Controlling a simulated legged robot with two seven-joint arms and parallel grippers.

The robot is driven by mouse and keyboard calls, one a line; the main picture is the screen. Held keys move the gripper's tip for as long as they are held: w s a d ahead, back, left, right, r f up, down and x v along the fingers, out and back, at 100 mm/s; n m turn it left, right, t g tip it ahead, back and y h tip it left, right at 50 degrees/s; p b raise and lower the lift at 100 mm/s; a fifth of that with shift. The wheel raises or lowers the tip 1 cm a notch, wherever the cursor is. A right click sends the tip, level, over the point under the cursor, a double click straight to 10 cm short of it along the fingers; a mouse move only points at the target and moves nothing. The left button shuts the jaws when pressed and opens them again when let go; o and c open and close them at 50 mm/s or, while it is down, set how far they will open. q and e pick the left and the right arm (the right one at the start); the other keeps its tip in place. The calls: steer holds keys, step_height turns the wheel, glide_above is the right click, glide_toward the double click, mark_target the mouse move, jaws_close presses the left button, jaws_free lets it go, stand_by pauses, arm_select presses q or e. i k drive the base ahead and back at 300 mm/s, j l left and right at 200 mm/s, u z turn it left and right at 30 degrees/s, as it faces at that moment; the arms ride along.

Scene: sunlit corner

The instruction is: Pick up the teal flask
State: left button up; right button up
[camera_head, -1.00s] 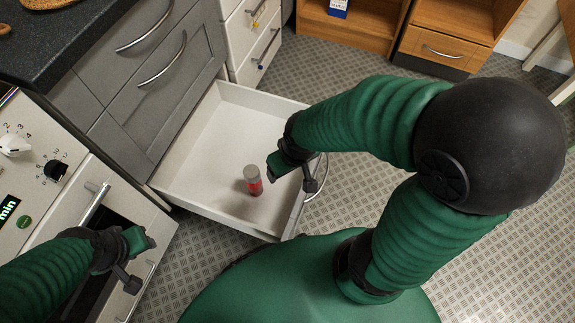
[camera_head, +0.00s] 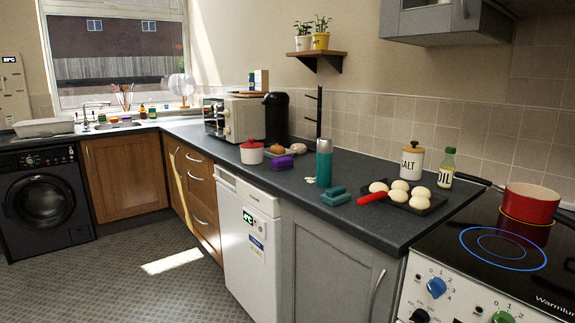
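The teal flask (camera_head: 324,164) stands upright on the dark countertop (camera_head: 366,222), near the front edge above the white appliance and the grey cabinet. It has a grey cap. Nothing covers it from this view. Neither of my grippers shows in the head view now, so I cannot see their state or their distance from the flask.
A purple item (camera_head: 282,163) and a red-lidded white pot (camera_head: 252,152) stand left. The hob (camera_head: 500,245) glows blue at right. The floor (camera_head: 140,285) is clear.

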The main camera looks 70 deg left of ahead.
mark_target(325, 159)
steer(key=u, duration=0.45)
steer(key=i+j+u, duration=0.1)
steer(key=u, duration=0.75)
steer(key=i+u, duration=0.1)
steer(key=u, duration=0.8)
steer(key=i+j, duration=0.05)
